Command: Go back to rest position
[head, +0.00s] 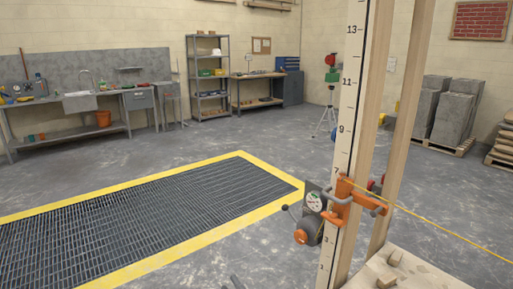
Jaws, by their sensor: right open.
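At the bottom edge of the head view, left of the measuring post, a small dark grey tip shows; it looks like the end of my right gripper (235,283). Most of that gripper is cut off by the frame. It is open, and I see nothing held in it. It is apart from the post and over the grey floor in the picture. My left gripper is not in view.
A numbered wooden post (345,120) stands at right with an orange clamp (350,200), a dial device (314,203) and a taut yellow line (450,232). Wood pieces (395,257) lie below. A yellow-edged floor grate (140,215) fills the left. Open floor (260,135) lies beyond.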

